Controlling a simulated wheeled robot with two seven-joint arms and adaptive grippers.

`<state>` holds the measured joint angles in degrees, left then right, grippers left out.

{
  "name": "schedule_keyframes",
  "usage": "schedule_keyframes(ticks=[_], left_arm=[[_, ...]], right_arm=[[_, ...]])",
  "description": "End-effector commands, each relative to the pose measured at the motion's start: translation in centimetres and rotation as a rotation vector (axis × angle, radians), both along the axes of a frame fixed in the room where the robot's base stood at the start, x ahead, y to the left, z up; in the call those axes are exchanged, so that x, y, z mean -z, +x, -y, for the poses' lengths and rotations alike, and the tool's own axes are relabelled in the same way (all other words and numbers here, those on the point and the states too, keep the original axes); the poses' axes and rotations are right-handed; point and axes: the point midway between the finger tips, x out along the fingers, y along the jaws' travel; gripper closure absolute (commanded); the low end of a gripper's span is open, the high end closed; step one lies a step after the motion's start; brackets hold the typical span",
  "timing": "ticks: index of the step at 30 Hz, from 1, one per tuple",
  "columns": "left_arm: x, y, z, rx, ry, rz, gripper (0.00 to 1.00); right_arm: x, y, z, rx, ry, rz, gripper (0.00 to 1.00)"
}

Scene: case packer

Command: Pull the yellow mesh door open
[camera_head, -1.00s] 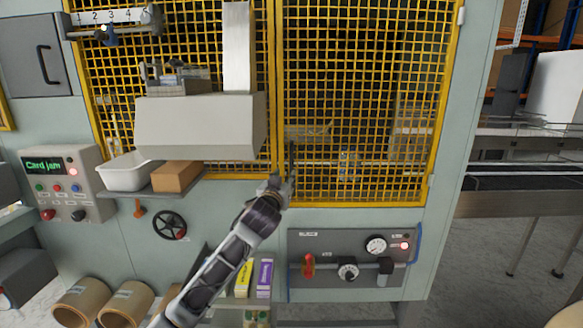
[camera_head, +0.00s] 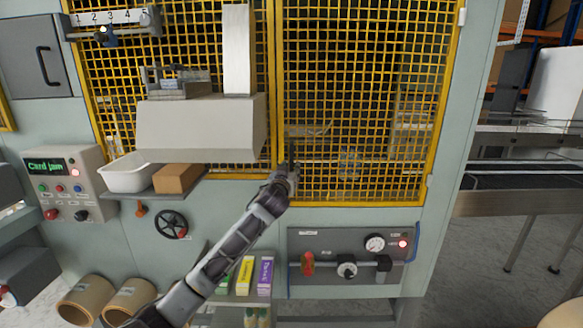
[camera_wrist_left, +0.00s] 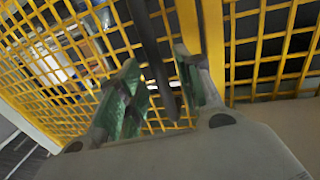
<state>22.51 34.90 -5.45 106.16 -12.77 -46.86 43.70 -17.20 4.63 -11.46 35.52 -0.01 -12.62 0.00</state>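The yellow mesh door (camera_head: 432,150) is the right-hand mesh panel of the machine, and it looks closed in its frame. Its dark upright handle bar (camera_wrist_left: 148,42) shows in the left wrist view, running down between the fingers. My left gripper (camera_head: 291,170) is at the lower left edge of the door, at the handle. In the left wrist view my left gripper (camera_wrist_left: 163,95) has its two green-padded fingers apart, one on each side of the bar, with gaps visible. The gripper hides part of the handle in the head view. My right gripper is not in view.
A grey box-shaped hopper (camera_head: 200,128) juts out left of the door. Below it are a shelf with a white tray (camera_head: 128,180) and a brown block (camera_head: 177,178). A control panel (camera_head: 330,245) with knobs is under the door. A conveyor (camera_head: 520,185) stands at right.

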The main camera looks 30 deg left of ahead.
Motion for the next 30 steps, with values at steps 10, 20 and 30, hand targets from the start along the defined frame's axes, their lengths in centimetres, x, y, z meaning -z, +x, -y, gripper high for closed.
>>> schedule_keyframes(ticks=[10,20,30], left_arm=[[-0.1,2.0,-0.7,0.000,0.001,0.000,0.65],[0.0,2.3,-0.8,0.001,0.001,0.000,0.65],[0.0,2.3,-0.8,0.000,0.001,0.000,0.97]], right_arm=[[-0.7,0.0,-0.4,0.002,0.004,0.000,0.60],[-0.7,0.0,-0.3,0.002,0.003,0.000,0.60],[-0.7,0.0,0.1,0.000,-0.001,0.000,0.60]])
